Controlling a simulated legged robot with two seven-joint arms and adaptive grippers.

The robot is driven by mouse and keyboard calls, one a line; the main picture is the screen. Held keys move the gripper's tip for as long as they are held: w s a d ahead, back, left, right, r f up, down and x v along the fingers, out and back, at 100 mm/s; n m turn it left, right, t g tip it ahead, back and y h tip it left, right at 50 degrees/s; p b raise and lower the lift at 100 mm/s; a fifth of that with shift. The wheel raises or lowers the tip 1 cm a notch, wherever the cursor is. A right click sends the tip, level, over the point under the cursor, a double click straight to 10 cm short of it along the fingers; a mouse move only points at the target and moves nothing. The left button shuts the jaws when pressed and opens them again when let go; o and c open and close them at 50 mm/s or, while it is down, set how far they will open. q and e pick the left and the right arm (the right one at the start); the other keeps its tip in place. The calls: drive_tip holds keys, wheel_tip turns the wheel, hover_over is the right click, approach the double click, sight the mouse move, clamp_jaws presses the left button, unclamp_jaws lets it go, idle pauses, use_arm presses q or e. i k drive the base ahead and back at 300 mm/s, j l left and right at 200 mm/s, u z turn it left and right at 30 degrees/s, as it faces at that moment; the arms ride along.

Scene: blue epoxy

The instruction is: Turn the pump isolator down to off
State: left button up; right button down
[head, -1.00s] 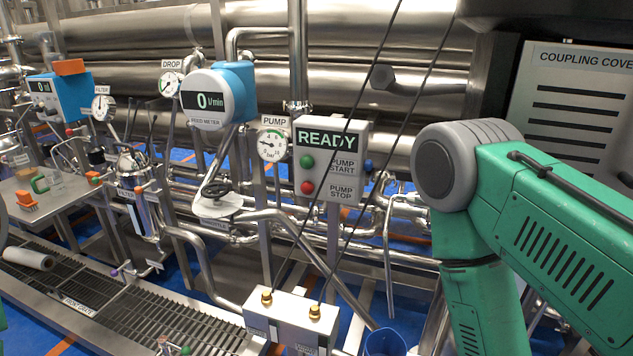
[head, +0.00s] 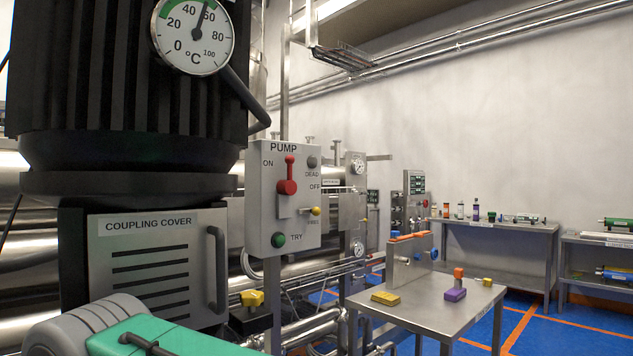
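The pump isolator (head: 284,197) is a grey box marked PUMP, right of the coupling cover in the head view. Its red handle (head: 288,178) points up, beside the ON label; OFF is marked to the right of it. A green TRY button (head: 278,240), a dark DEAD lamp (head: 311,162) and a small yellow knob (head: 315,211) are on the same face. A green and grey link of one of my arms shows at the bottom left. Neither gripper is in view.
The coupling cover (head: 205,262) with a dark handle and a large motor with a temperature dial (head: 193,35) stand at left. A steel table (head: 425,315) with yellow and purple blocks stands at right. Blue floor (head: 560,325) shows beyond it.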

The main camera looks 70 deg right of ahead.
sight(287, 187)
drive_tip(key=z, duration=2.1)
